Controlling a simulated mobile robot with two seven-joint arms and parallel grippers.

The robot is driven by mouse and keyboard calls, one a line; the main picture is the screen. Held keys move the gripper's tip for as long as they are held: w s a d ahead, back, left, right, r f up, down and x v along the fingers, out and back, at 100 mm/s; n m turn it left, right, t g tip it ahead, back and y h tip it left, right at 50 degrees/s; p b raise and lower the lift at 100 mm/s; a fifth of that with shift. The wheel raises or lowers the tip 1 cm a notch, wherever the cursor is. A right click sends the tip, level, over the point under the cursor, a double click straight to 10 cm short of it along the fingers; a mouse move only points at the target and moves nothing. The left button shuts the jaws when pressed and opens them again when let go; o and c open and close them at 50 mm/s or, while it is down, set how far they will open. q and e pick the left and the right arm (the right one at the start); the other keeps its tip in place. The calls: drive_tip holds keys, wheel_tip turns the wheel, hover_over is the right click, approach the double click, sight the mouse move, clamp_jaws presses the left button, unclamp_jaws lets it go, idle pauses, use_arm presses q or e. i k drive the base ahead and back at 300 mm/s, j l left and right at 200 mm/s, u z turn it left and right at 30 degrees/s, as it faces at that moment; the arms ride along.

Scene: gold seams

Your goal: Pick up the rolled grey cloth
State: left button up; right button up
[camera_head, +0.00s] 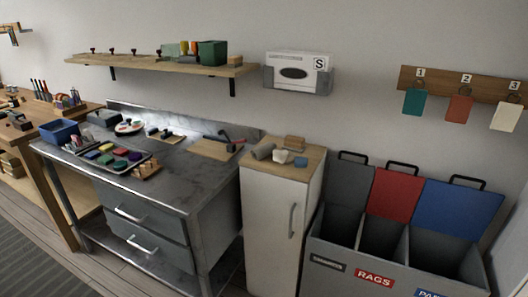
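A grey roll (263,151), which looks like the rolled grey cloth, lies on the wooden top of a narrow white cabinet (270,207), near its left edge. A small whitish lump (283,157) lies just right of it, with a small blue item (301,162) further right. A tan wooden block or brush (295,143) sits behind them. Neither of my grippers is in view.
A metal workbench (185,180) with a tray of coloured blocks (113,158) stands left of the cabinet. Open-lidded bins (385,258), one labelled RAGS, stand to the right. A wall shelf (150,63) and a white dispenser box (297,72) hang above.

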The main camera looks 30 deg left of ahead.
sight(259, 153)
drive_tip(key=i+j+u, duration=0.2)
drive_tip(key=u, duration=1.4)
drive_tip(key=i+l, duration=0.2)
drive_tip(key=i, duration=0.3)
drive_tip(key=i+l, duration=0.2)
drive_tip(key=i, duration=0.35)
drive_tip(key=u, duration=0.05)
